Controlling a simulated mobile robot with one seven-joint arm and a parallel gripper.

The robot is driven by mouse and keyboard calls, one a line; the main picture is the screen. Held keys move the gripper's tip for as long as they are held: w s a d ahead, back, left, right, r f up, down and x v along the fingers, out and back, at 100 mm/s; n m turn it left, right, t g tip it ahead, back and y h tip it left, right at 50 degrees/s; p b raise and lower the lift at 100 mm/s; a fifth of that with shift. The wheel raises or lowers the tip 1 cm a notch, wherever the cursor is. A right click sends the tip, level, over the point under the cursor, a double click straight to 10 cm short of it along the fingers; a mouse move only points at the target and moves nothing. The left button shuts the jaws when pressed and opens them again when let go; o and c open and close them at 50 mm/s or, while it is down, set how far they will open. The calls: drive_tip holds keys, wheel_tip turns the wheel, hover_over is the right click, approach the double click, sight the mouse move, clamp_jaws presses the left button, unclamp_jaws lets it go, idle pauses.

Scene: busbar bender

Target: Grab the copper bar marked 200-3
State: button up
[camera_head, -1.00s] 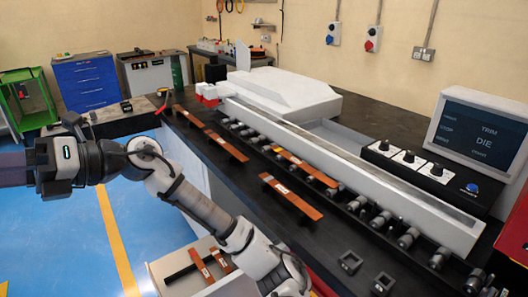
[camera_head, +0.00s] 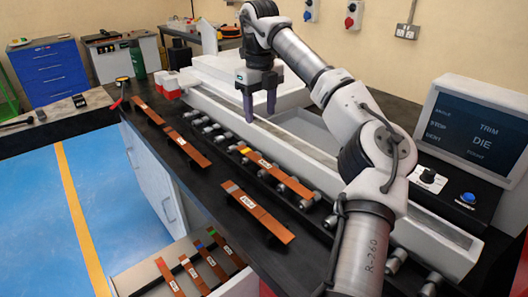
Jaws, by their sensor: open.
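Several copper bars with white labels are in view; the label text is too small to read, so I cannot tell which is 200-3. On the black bench lie a far bar (camera_head: 150,112), a middle bar (camera_head: 188,148) and a near bar (camera_head: 262,214). Another bar with a yellow mark (camera_head: 290,182) lies on the machine's rollers. Several more bars (camera_head: 169,278) lie side by side in a light tray or drawer at the lower left, some with coloured marks. My gripper (camera_head: 260,112) is open and empty, fingers down, above the white machine, apart from every bar.
The long white machine rail (camera_head: 320,158) and rollers (camera_head: 312,200) run diagonally along the bench. A control panel with a screen (camera_head: 474,132) stands at the right. My arm hides part of the panel and rail. Blue floor (camera_head: 110,200) is clear at the left.

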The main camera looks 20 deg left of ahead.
drive_tip(key=p, duration=0.2)
hover_over(260, 161)
drive_tip(key=f, duration=0.8)
drive_tip(key=shift+s+d, duration=0.15)
drive_tip(key=shift+s, duration=0.05)
drive_tip(key=shift+w+f+p, duration=0.15)
drive_tip(key=shift+f+p, duration=0.45)
drive_tip(key=shift+f, duration=0.85)
drive_tip(key=shift+w+f+p, duration=0.1)
drive_tip(key=shift+f+p, duration=0.5)
drive_tip(key=shift+f, duration=0.85)
drive_tip(key=shift+c, duration=0.3)
clamp_jaws()
drive_tip(key=shift+r, duration=0.1)
